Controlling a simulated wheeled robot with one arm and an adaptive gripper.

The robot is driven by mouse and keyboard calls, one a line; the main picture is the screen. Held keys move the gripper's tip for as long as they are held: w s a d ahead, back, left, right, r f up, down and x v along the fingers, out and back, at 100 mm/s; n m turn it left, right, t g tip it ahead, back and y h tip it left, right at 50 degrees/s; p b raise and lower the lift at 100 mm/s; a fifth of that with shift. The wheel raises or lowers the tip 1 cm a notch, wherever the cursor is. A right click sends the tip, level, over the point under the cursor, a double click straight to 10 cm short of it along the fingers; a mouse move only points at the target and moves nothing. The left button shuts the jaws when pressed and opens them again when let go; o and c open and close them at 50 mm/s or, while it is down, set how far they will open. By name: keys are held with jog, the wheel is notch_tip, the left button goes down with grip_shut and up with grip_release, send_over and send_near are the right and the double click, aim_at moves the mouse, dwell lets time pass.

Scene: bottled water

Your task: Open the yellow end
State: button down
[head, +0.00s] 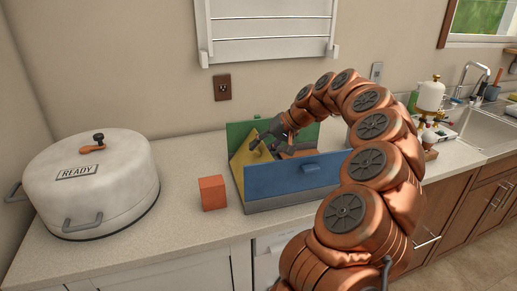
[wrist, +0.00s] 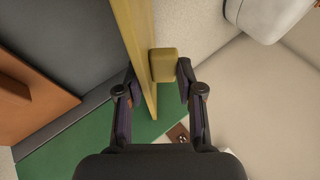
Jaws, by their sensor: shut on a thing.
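The box has a yellow end (head: 240,164) on its left, a blue front panel (head: 292,179) and a green back panel (head: 240,131). In the wrist view the yellow end (wrist: 138,45) shows as an upright strip with a yellow block-like handle (wrist: 164,65) on its right side. My gripper (head: 262,142) is at the yellow end's top. In the wrist view my gripper (wrist: 157,78) is shut across the panel and handle, one finger on each side.
An orange cube (head: 212,193) stands on the counter just left of the box. A large white lidded pot (head: 95,180) marked READY is further left. An orange-brown board (wrist: 35,98) shows inside the box. A sink (head: 480,124) is at the right.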

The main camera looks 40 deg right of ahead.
dwell(0.3)
jog(key=c, duration=0.9)
grip_release()
jog(key=v, duration=1.2)
jog(key=shift+d, duration=0.1)
